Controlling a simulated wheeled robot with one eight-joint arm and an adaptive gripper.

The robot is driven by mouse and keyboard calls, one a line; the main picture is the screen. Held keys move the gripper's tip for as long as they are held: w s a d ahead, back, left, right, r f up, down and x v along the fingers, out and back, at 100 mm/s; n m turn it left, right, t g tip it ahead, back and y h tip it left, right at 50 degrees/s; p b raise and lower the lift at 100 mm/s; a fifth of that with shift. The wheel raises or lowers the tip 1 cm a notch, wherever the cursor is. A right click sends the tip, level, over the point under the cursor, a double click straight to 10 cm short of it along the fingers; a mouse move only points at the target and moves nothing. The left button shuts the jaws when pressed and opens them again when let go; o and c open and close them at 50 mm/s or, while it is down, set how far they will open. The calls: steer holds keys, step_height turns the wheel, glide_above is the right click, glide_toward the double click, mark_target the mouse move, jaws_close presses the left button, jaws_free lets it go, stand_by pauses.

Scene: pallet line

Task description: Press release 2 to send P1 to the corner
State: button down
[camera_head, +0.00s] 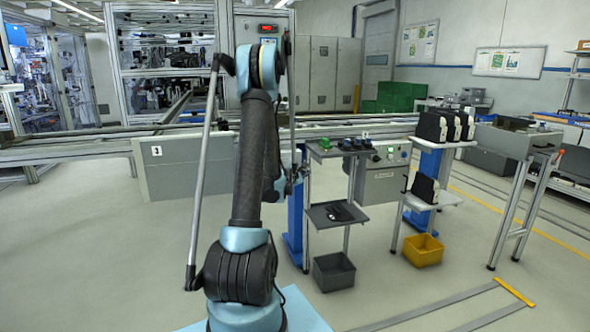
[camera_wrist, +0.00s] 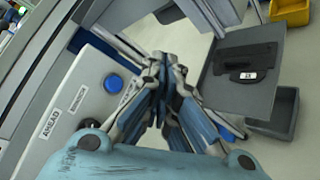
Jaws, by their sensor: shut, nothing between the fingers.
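In the wrist view, a pale panel (camera_wrist: 72,112) carries a round blue button (camera_wrist: 113,84) and a dark round knob or button (camera_wrist: 89,143). One label beside them appears to read "AHEAD"; the other is not clear, and I cannot tell which button is release 2. My gripper (camera_wrist: 165,98) is shut and empty, to the right of the blue button in the picture; contact with the panel is not visible. In the head view, my gripper (camera_head: 291,183) is small and partly behind my arm. I cannot identify P1 on the conveyor (camera_head: 85,146).
A two-level stand (camera_head: 337,214) holds small parts, with a grey bin (camera_head: 333,271) below. A control box (camera_head: 381,186) with a green light is beside it. A yellow bin (camera_head: 424,249) stands farther right. The floor at front left is clear.

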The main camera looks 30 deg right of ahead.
steer(key=w+d, duration=0.2)
steer(key=w, duration=0.6)
steer(key=shift+w, duration=0.25)
steer(key=shift+w, duration=0.1)
stand_by(1.5)
steer(key=shift+w+d+r, duration=0.1)
steer(key=shift+w+d, duration=0.05)
steer(key=shift+w, duration=0.15)
steer(key=shift+w+d, duration=0.1)
steer(key=shift+w, duration=0.4)
stand_by(0.9)
steer(key=shift+s, duration=0.15)
stand_by(0.3)
steer(key=shift+s+a, duration=0.25)
steer(key=shift+s, duration=0.5)
